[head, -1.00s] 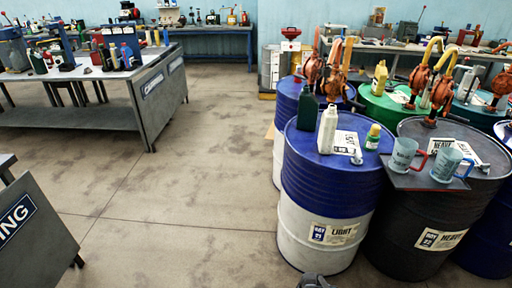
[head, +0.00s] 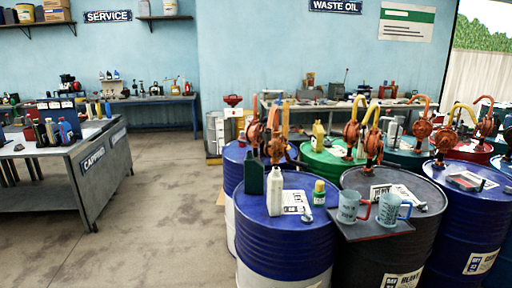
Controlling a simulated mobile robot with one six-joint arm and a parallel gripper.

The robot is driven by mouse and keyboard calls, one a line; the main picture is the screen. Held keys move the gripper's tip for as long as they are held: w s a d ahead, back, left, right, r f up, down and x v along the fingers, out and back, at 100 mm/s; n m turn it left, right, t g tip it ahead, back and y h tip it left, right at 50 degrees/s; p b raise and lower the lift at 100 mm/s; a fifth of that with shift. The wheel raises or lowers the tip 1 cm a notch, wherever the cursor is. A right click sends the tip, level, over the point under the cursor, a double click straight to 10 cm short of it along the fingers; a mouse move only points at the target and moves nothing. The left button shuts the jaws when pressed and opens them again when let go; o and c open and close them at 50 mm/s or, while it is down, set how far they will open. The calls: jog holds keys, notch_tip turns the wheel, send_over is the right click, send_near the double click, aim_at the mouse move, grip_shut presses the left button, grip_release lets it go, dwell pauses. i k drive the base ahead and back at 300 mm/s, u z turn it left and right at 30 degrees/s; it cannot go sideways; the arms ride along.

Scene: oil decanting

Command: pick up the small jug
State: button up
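Two clear jugs stand side by side on a dark flat tray (head: 372,236) on top of the black drum (head: 350,262). The left jug (head: 347,207) has a red handle on its right side. The right jug (head: 388,211) has a blue handle on its right side. They look close in size, and I cannot tell for sure which is the small one. Both are upright and look empty. My gripper is not in view.
The blue-and-white drum (head: 285,240) on the left carries a white bottle (head: 274,194), a dark green bottle (head: 254,176) and a small yellow-green bottle (head: 319,194). Orange hand pumps (head: 374,142) rise behind the jugs. The floor (head: 160,200) at the left is clear.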

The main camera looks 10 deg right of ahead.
aim_at(389, 204)
jog(key=k, duration=0.5)
jog(key=z, duration=1.15)
jog(key=i, duration=0.4)
